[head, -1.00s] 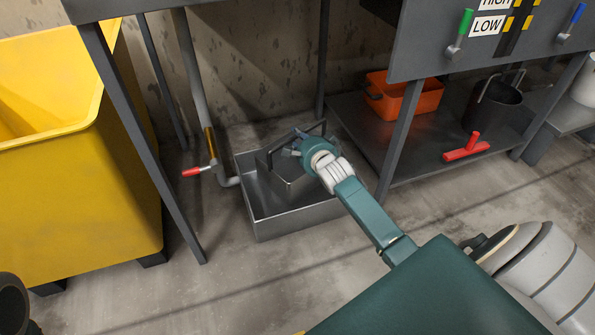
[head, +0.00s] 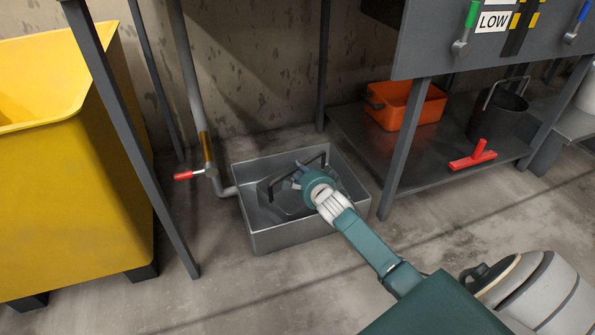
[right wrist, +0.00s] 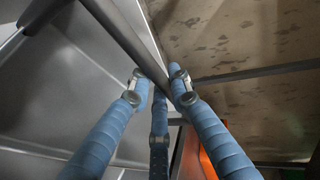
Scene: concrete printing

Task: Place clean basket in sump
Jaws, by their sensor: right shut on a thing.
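The sump (head: 290,236) is an open grey metal box on the floor. The basket (head: 265,212) is a smaller grey metal box with a dark bar handle (head: 318,157). It sits low inside the sump, below the rim; whether it rests on the sump's bottom is hidden. My right gripper (head: 299,177) is over the basket, shut on its handle. In the right wrist view the blue fingers (right wrist: 158,88) close around the dark handle bar (right wrist: 125,40). My arm hides part of the basket. My left gripper is out of view.
A pipe with a red-handled valve (head: 188,175) stands left of the sump. Rack legs (head: 130,140) rise on both sides. A yellow bin (head: 70,190) is at the left. A low shelf at the right holds an orange tub (head: 405,110), a dark bucket (head: 497,112) and a red tool (head: 473,157).

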